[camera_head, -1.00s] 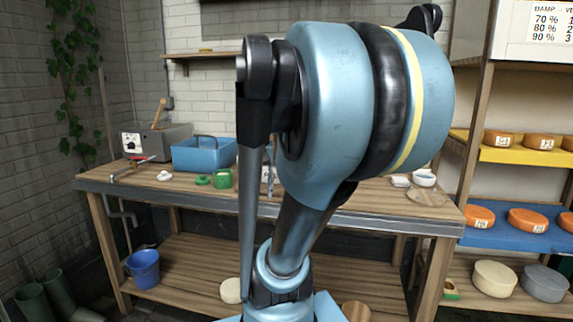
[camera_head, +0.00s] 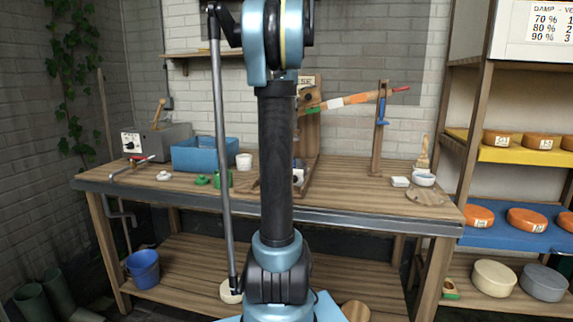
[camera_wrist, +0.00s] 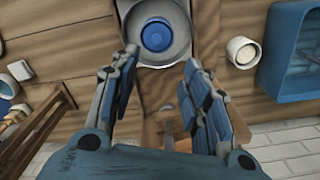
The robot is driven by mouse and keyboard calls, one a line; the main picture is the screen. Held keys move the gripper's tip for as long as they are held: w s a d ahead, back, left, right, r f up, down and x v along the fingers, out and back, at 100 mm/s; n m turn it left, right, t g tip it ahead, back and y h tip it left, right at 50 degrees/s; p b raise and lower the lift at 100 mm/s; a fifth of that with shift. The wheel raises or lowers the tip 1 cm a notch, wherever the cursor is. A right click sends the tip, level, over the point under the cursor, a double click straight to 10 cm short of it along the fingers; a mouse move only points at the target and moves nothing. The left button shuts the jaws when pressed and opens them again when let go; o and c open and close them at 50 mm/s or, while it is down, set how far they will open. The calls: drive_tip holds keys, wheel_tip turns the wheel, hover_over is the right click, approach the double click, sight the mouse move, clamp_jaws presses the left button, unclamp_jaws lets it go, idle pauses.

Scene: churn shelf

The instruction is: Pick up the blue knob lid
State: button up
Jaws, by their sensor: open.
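The blue knob lid (camera_wrist: 156,34) shows at the top of the wrist view as a pale grey round piece with a blue round knob at its centre. My gripper (camera_wrist: 160,60) is open in the wrist view, with one finger on each side below the lid and nothing between them. The fingertips appear close to the lid's near edge; I cannot tell the height between them. In the head view my arm hides the lid and most of the gripper.
A white cup (camera_wrist: 242,50) and a blue tub (camera_wrist: 299,45) stand right of the lid in the wrist view. Green items (camera_head: 222,179) lie left; a bowl (camera_head: 424,179) stands right.

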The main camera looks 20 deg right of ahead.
drive_tip(key=f, duration=1.1)
drive_tip(key=shift+w+d+f, duration=0.1)
drive_tip(key=shift+d+f, duration=0.1)
drive_tip(key=shift+f, duration=0.2)
drive_tip(key=shift+d+f, duration=0.15)
drive_tip(key=shift+f, duration=2.5)
drive_tip(key=c, duration=1)
